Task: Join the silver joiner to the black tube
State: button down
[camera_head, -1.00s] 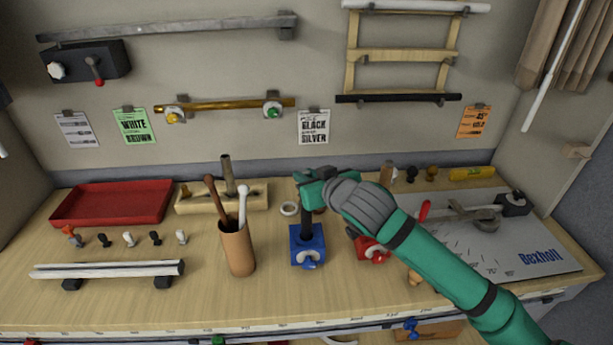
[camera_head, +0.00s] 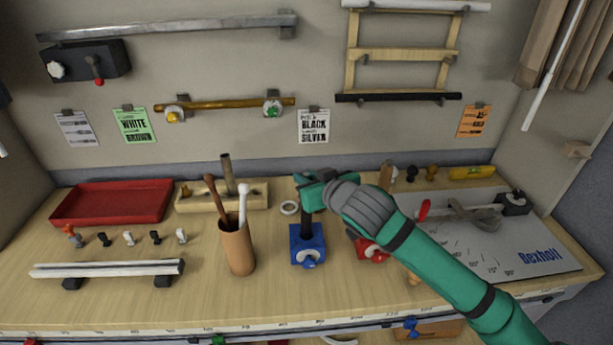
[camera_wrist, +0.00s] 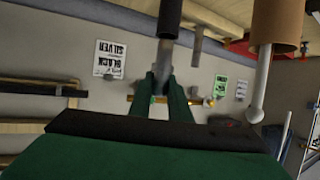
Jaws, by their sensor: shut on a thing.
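The black tube (camera_head: 306,222) stands upright in a blue clamp block (camera_head: 308,256) at the middle of the bench. My gripper (camera_head: 313,184) is at the top of the tube, reaching in from the right. In the wrist view, which is upside down, the green fingers (camera_wrist: 161,88) are shut on the grey silver joiner (camera_wrist: 163,55). The joiner is in line with the end of the black tube (camera_wrist: 170,18) and appears to meet it. I cannot tell how far it is inside. The head view hides the joiner behind the gripper.
A brown cup (camera_head: 238,250) with sticks stands left of the blue clamp. A red clamp (camera_head: 372,250) is to its right, under my arm. A red tray (camera_head: 110,203) lies at the left. Several small joiners stand on the left of the bench. The front middle is clear.

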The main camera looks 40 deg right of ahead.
jog(key=shift+f, duration=1.95)
jog(key=c, duration=1.6)
grip_release()
jog(key=shift+o, duration=0.2)
jog(key=v, duration=1)
jog(key=shift+s+r, duration=0.2)
jog(key=shift+s, duration=0.15)
